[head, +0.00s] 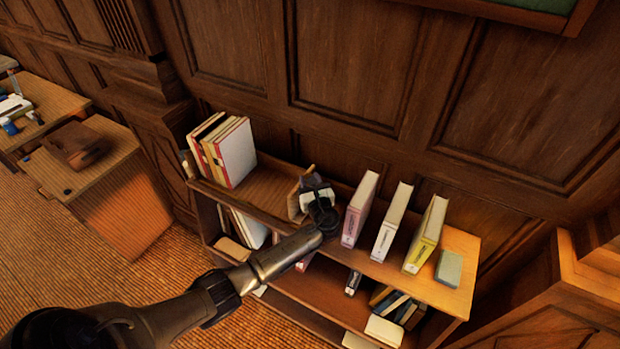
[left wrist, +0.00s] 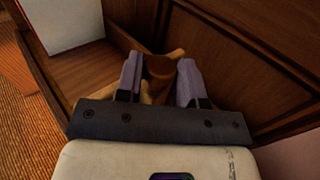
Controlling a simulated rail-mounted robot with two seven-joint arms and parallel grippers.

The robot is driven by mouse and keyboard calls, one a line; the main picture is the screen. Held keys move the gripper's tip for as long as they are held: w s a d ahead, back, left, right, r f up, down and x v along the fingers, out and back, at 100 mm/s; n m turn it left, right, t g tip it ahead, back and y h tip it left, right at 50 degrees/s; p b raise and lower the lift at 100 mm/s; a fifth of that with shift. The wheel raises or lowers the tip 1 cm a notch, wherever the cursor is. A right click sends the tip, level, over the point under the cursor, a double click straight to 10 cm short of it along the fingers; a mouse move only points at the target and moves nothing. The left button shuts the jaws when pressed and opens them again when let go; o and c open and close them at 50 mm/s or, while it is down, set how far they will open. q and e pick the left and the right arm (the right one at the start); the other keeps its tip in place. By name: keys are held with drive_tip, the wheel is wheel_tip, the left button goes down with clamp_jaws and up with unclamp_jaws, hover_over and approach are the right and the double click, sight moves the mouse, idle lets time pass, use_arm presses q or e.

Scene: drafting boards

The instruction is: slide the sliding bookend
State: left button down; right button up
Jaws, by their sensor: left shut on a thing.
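The sliding bookend (head: 294,204) is a light wooden piece on the top shelf of the bookcase, left of its middle. My left gripper (head: 309,182) reaches over it from the front and hides part of it. In the left wrist view the two pale purple fingers of my left gripper (left wrist: 160,78) are shut on the brown upright part of the bookend (left wrist: 158,68). My right gripper is not in view.
The bookcase top (head: 265,188) is bare between the bookend and the left books (head: 235,153). Separate upright books (head: 361,208) stand to the right, with a small grey-green block (head: 449,268) at the right end. A panelled wall (head: 350,65) rises behind.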

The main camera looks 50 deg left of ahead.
use_arm(q)
drive_tip(key=c, duration=0.8)
unclamp_jaws()
drive_tip(key=b+v, duration=0.1)
drive_tip(key=v, duration=1.2)
drive_tip(key=shift+s+d, duration=0.2)
drive_tip(key=shift+d, duration=0.15)
drive_tip(key=shift+o, duration=0.3)
drive_tip(key=shift+r, duration=0.1)
